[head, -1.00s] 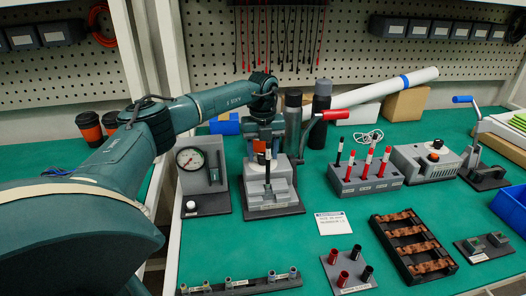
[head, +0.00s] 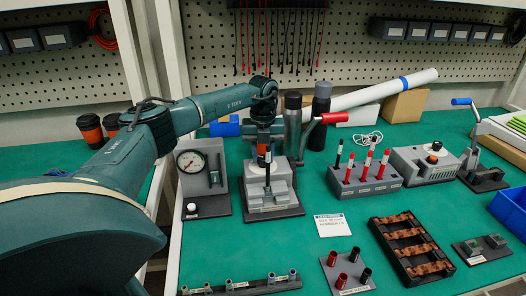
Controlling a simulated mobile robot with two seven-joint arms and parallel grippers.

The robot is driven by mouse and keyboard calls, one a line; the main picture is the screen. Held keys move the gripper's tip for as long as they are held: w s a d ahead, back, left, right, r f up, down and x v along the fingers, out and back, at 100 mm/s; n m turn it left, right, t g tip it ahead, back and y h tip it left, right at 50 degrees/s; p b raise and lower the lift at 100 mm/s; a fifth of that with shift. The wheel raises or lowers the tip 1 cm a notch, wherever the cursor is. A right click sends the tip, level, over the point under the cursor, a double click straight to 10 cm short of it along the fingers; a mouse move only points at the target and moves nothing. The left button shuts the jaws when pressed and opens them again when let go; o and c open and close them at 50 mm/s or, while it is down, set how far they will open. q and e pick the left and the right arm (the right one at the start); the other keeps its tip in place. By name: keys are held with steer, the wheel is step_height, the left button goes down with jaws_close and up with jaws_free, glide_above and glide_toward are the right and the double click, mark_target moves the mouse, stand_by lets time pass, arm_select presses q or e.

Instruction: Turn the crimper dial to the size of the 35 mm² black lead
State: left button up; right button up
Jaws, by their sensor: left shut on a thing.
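The crimper (head: 274,207) is the grey press with a red-handled lever (head: 335,118), at centre left. My left gripper (head: 265,154) is over its front, pointing down, and is shut on a slim upright black lead (head: 267,176) with a pale band near the top. The lead's lower end is in front of or in the crimper's grey block; I cannot tell which. The crimper's dial cannot be made out; the gripper covers part of that front. A lead rack (head: 365,184) to the right holds upright black and red leads. My right gripper is out of view.
A gauge stand (head: 207,203) is close left of the crimper. A white card (head: 332,225) lies in front. A grey box with a knob (head: 424,168), a blue-handled press (head: 484,178) and a black tray (head: 377,230) of copper parts stand right. Green mat is free between.

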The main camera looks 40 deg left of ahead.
arm_select(q)
steer(key=shift+r+m+p, duration=0.2)
steer(key=shift+m+p, duration=0.4)
steer(key=shift+m, duration=0.2)
steer(key=shift+m+p, duration=0.3)
steer(key=shift+m, duration=0.1)
steer(key=m+p, duration=0.1)
steer(key=m, duration=0.3)
steer(key=shift+f+m+p, duration=0.1)
steer(key=shift+m+p, duration=0.2)
steer(key=shift+p, duration=0.1)
steer(key=m, duration=0.2)
steer(key=shift+m, duration=0.3)
steer(key=shift+m+p, duration=0.45)
steer(key=shift+m, duration=1.85)
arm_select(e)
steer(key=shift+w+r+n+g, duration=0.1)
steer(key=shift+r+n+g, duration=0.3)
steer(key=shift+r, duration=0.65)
arm_select(q)
steer(key=o, duration=1)
steer(key=shift+c, duration=0.2)
